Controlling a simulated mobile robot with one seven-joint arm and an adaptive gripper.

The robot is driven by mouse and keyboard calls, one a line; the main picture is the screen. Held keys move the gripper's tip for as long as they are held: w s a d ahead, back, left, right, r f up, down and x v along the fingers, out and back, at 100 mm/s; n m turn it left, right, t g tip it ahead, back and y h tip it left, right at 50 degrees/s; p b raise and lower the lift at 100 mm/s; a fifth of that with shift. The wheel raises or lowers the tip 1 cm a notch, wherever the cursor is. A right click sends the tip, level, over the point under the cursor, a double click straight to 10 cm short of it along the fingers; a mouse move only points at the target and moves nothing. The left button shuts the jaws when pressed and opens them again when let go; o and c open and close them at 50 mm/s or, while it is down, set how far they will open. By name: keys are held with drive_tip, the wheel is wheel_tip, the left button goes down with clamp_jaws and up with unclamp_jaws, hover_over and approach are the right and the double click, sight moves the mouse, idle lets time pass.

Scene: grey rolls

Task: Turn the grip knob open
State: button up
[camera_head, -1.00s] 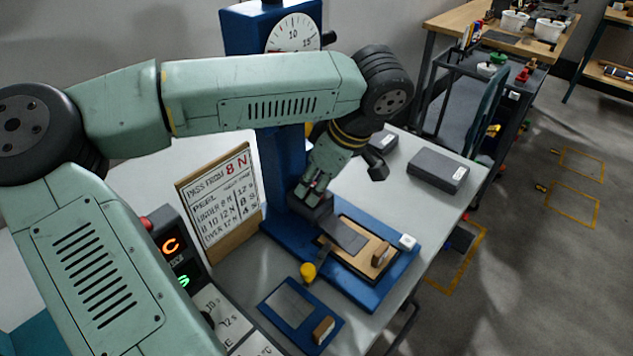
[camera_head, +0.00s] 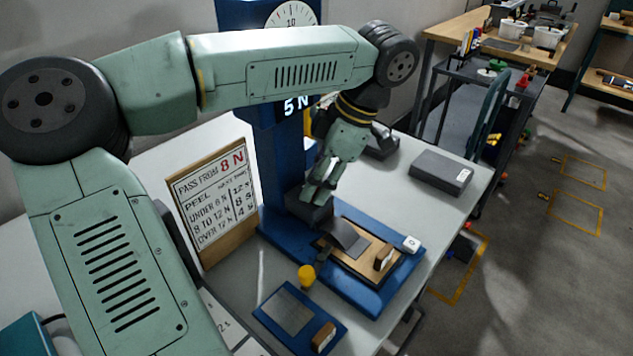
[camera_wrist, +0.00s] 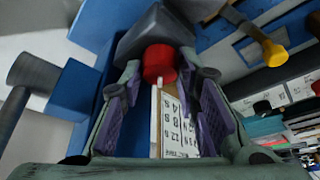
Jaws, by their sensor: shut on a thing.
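The red knob (camera_wrist: 160,62) shows in the wrist view on the end of a dark grey grip block (camera_wrist: 153,32). My gripper (camera_wrist: 161,78) is closed on it, with a fingertip on each side. In the head view my gripper (camera_head: 318,190) reaches down to the grip block (camera_head: 309,211) at the blue stand (camera_head: 284,160). The knob is hidden there behind my fingers. A grey strip (camera_head: 349,238) below the block looks bent over a wooden plate (camera_head: 352,262) on the blue base. How far the knob is turned cannot be told.
A display on the stand (camera_head: 296,107) reads 5 N, below a dial (camera_head: 289,14). A sign board (camera_head: 212,200) stands left. A yellow knob (camera_head: 307,276) and a small blue plate (camera_head: 298,316) are in front.

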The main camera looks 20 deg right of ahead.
drive_tip(key=shift+n, duration=0.3)
drive_tip(key=o, duration=1.2)
drive_tip(key=shift+c, duration=0.2)
drive_tip(key=v, duration=0.7)
drive_tip(key=shift+r, duration=0.25)
drive_tip(key=shift+d, duration=0.2)
